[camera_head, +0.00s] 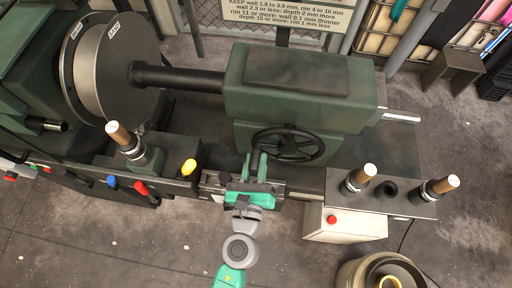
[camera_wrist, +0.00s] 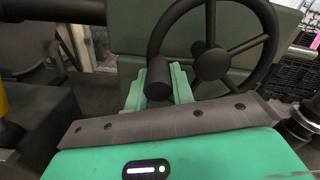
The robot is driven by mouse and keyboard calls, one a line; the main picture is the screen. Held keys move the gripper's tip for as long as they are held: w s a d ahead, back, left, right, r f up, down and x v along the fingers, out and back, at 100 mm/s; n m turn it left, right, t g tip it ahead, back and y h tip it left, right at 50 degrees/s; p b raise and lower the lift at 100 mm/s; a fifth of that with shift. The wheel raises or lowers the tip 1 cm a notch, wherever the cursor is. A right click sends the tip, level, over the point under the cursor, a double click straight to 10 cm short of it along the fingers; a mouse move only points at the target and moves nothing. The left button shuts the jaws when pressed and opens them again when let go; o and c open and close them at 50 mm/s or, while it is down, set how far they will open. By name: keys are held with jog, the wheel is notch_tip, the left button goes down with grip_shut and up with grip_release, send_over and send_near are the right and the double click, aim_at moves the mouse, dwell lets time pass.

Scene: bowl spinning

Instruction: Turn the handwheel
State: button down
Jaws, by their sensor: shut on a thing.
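The handwheel (camera_head: 301,145) is a black spoked wheel on the front of the green tailstock (camera_head: 300,92). In the wrist view the handwheel (camera_wrist: 258,44) fills the upper right, with its round hub at the centre. A short black cylindrical handle (camera_wrist: 158,78) sticks out from the left of its rim. My gripper (camera_head: 257,163) reaches up to the wheel's left side in the head view. In the wrist view the green fingers of my gripper (camera_wrist: 158,86) are on both sides of the handle and shut on it. The far part of the handle's grip is hidden.
A large metal disc (camera_head: 88,68) sits on the spindle at the left. A yellow knob (camera_head: 188,167) is left of my gripper. A bowl-like container (camera_head: 380,272) stands at the bottom right.

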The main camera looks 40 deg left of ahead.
jog(key=shift+s+f, duration=0.1)
jog(key=shift+f, duration=0.4)
jog(key=c, duration=1.2)
grip_release()
jog(key=shift+s, duration=0.1)
jog(key=shift+r, duration=0.2)
jog(key=b+v, duration=0.2)
jog(key=v, duration=0.5)
jog(key=shift+s+d, duration=0.25)
